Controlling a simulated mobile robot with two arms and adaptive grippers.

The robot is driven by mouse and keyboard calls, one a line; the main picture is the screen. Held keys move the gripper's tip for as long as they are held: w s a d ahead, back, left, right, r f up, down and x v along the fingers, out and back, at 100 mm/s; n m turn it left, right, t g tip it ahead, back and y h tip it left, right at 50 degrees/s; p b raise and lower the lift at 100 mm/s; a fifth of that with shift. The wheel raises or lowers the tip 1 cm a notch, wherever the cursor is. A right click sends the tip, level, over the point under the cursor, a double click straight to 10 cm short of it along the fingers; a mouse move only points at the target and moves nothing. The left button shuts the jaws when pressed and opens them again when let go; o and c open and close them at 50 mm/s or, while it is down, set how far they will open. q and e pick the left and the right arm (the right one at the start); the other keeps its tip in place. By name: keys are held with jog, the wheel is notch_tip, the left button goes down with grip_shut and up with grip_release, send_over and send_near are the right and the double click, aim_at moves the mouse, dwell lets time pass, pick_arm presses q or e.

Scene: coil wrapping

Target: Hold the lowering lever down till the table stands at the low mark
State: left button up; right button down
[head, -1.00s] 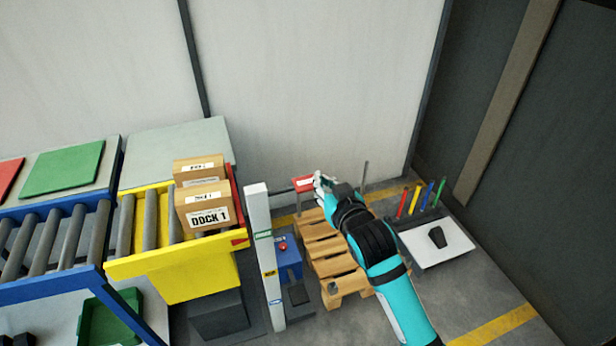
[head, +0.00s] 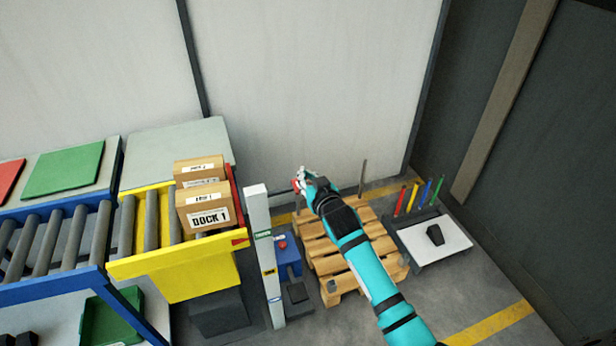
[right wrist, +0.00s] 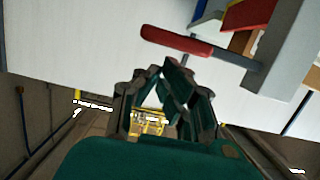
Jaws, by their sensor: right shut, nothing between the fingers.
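The yellow lift table (head: 175,262) carries rollers and stacked boxes (head: 208,210), one reading DOCK 1. Its red pointer (head: 239,241) is close to the level of the green mark (head: 263,234) on the white post (head: 257,210).
A blue box with a red button (head: 282,245) and a dark pedal (head: 298,292) stand right of the post. A wooden pallet (head: 325,255) lies under my right arm. A stand (head: 440,245) with coloured rods is farther right. The wall is close behind.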

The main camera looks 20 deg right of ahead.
jog(key=shift+f, duration=0.25)
